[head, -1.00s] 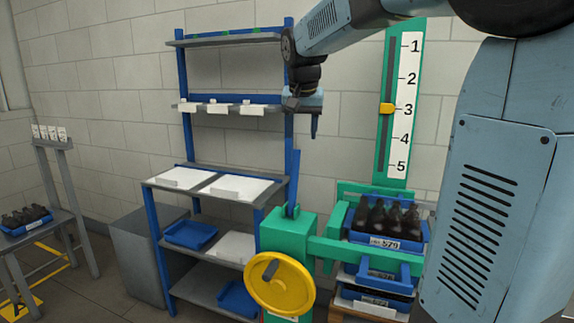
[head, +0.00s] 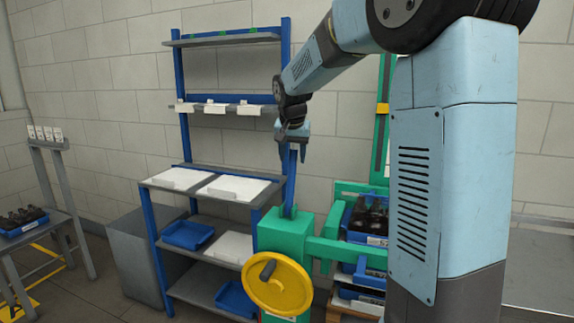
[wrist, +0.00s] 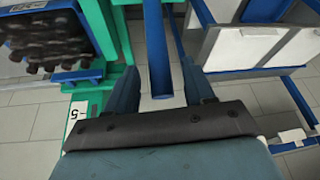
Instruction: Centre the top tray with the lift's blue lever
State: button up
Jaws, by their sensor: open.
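The lift's blue lever (head: 288,190) stands upright from the green housing (head: 285,235). My gripper (head: 292,153) is open, pointing down over the lever's upper end. In the wrist view the lever (wrist: 158,45) shows between the two spread fingers of my gripper (wrist: 158,66), with gaps on both sides. The top tray (head: 357,238) is blue, holds dark bottles and sits on the green lift at right; my arm hides its right part. The tray also shows in the wrist view (wrist: 85,18). Whether it is centred cannot be told.
A yellow handwheel (head: 277,287) is on the housing's front. The numbered scale is mostly behind my arm; its yellow pointer (head: 383,110) shows. A blue shelf rack (head: 150,240) with white and blue trays stands left. A bench (head: 60,222) with another bottle tray is far left.

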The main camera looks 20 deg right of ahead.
aim_at(291, 180)
jog(key=shift+x, duration=1.95)
grip_shut()
